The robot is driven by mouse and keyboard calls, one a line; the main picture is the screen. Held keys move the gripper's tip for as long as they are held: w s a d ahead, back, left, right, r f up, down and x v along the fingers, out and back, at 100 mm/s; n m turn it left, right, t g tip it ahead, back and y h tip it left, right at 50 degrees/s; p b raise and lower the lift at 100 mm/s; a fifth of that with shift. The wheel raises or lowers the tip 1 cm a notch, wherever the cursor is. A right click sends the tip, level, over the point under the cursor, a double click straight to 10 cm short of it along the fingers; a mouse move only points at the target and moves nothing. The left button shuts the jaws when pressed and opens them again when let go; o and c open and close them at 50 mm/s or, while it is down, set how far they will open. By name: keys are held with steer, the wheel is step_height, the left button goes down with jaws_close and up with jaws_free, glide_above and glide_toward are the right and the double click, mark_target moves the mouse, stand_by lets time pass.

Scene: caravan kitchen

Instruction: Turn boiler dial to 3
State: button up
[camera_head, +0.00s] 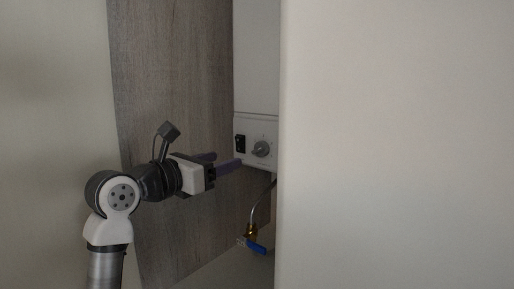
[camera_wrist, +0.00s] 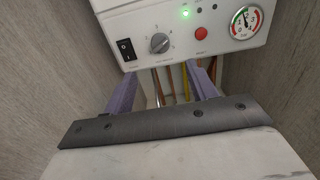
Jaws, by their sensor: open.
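The boiler (camera_head: 256,65) is a white box on the wall, partly hidden in the head view by a pale panel. Its grey round dial (camera_head: 261,149) sits on the lower front, and it also shows in the wrist view (camera_wrist: 160,43) with small marks around it. The number it points at is too small to read. My gripper (camera_head: 227,161) is open and empty, its purple fingers reaching toward the boiler's lower front. In the wrist view the fingers (camera_wrist: 163,88) are spread apart below the dial, and they appear not to touch it.
A black rocker switch (camera_wrist: 125,49) is left of the dial. A red button (camera_wrist: 201,33), a lit green light (camera_wrist: 185,13) and a pressure gauge (camera_wrist: 246,22) are to its right. Pipes and a blue valve handle (camera_head: 256,248) hang below. A pale panel (camera_head: 400,140) stands close at right.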

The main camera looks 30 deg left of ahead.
mark_target(256, 150)
steer(key=w+p, duration=0.1)
steer(key=w, duration=0.3)
steer(key=w+d+p, duration=0.1)
steer(key=w, duration=0.3)
steer(key=w+p, duration=0.2)
steer(key=w, duration=0.1)
steer(key=shift+w+d, duration=0.3)
steer(key=shift+w, duration=0.1)
steer(key=c, duration=1)
